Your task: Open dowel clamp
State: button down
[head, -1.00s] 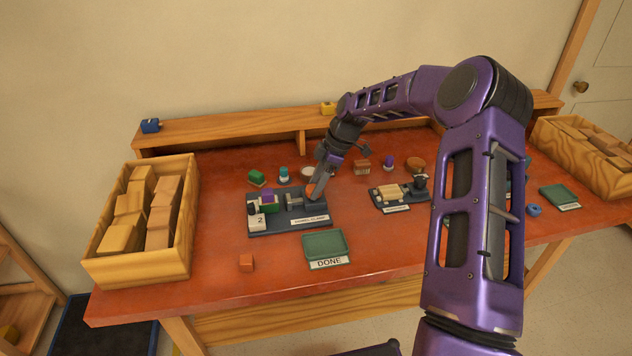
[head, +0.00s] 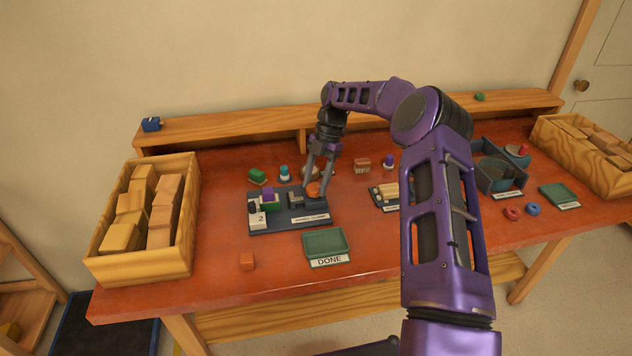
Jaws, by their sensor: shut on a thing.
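The dowel clamp is a dark grey-blue base (head: 275,226) on the workbench, left of centre, with a name label on its front edge and a white block marked 2 at its left end. A green and purple piece (head: 268,201) sits near its left end. A grey jaw block stands toward the right, and an orange round knob (head: 313,189) is at the right end. My gripper (head: 319,184) points down at that end, its two fingers on either side of the orange knob and shut on it. The exact finger contact is too small to see.
A wooden crate of blocks (head: 139,268) stands at the left. Another labelled fixture (head: 379,198) is to the right, partly behind my arm.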

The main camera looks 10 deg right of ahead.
jog(key=shift+f+n, duration=0.1)
jog(key=shift+n, duration=0.4)
jog(key=shift+c, duration=1.3)
grip_release()
jog(key=shift+r, duration=0.2)
